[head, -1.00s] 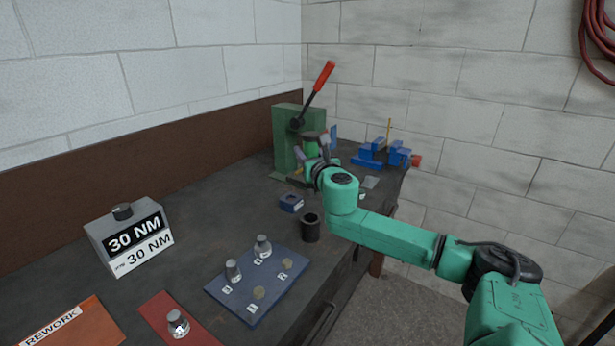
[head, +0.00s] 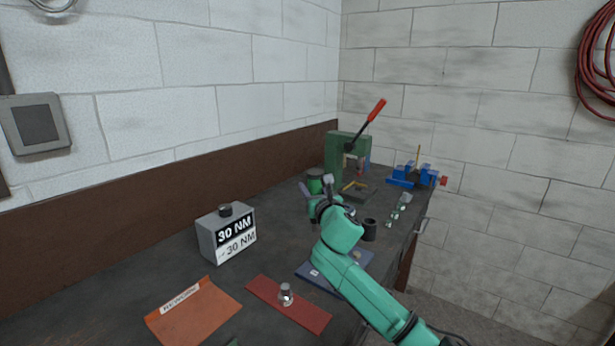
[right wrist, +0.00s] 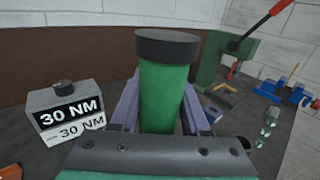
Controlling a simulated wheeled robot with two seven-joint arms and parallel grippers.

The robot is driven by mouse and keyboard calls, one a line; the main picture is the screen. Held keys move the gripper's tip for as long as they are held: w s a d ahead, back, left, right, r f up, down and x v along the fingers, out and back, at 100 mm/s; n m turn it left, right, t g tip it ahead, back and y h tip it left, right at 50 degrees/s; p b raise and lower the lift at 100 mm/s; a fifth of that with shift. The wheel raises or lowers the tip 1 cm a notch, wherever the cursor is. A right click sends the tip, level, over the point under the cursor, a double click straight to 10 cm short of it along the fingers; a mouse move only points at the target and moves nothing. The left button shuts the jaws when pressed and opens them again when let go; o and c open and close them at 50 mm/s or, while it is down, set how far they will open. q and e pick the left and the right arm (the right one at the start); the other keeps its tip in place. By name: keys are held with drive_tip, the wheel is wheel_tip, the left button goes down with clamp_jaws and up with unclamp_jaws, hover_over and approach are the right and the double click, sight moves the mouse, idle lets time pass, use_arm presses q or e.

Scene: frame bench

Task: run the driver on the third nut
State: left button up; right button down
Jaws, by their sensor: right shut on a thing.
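My right gripper (head: 322,200) is shut on the driver, a green cylinder (head: 314,180) with a dark cap. The driver stands upright between the jaws in the right wrist view (right wrist: 163,95). It is above the bench, left of the press. The blue numbered plate (head: 310,278) lies nearer, largely hidden behind my right arm. One small nut (head: 356,254) shows at its far right part; the third nut cannot be made out. A silver piece (head: 286,292) stands on a red mat (head: 312,316). My left gripper is not in view.
The 30 NM box (head: 226,236) stands at the left, with an orange rework tray (head: 190,318) nearer. A dark cup (head: 370,229) is right of my wrist. The green press (head: 341,158) and blue vise (head: 408,176) stand at the back. Several small pieces (head: 401,206) line the right edge.

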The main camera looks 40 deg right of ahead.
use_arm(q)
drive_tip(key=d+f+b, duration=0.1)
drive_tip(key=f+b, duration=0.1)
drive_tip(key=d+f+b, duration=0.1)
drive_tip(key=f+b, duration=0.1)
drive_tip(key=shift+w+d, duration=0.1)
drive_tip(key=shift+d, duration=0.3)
use_arm(e)
wheel_tip(320, 180, down, 8)
drive_tip(key=d, duration=0.1)
drive_tip(key=shift+d+r, duration=0.15)
drive_tip(key=shift+d, duration=0.25)
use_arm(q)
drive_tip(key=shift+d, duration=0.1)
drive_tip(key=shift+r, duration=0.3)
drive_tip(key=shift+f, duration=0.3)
use_arm(e)
drive_tip(key=shift+f, duration=0.35)
